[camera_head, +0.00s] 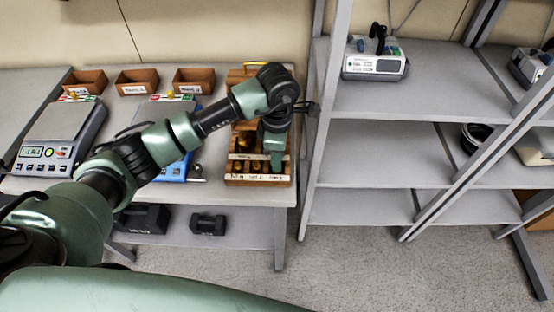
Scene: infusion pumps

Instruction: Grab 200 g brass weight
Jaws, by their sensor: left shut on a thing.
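A wooden weight box (231,180) stands at the right end of the table, with a label strip along its front. Small brass weights (240,166) sit in its slots. My left gripper (275,163) points down into the right part of the box and is shut on a brass weight. The gripper hides that weight, and its size marking cannot be read. The labels on the strip are too small to read. My right gripper is not in view.
A grey scale (62,130) and a blue scale (176,168) stand left of the box. Black weights (208,224) lie on the lower shelf. A grey rack (375,160) with an infusion pump (375,66) rises close to the right.

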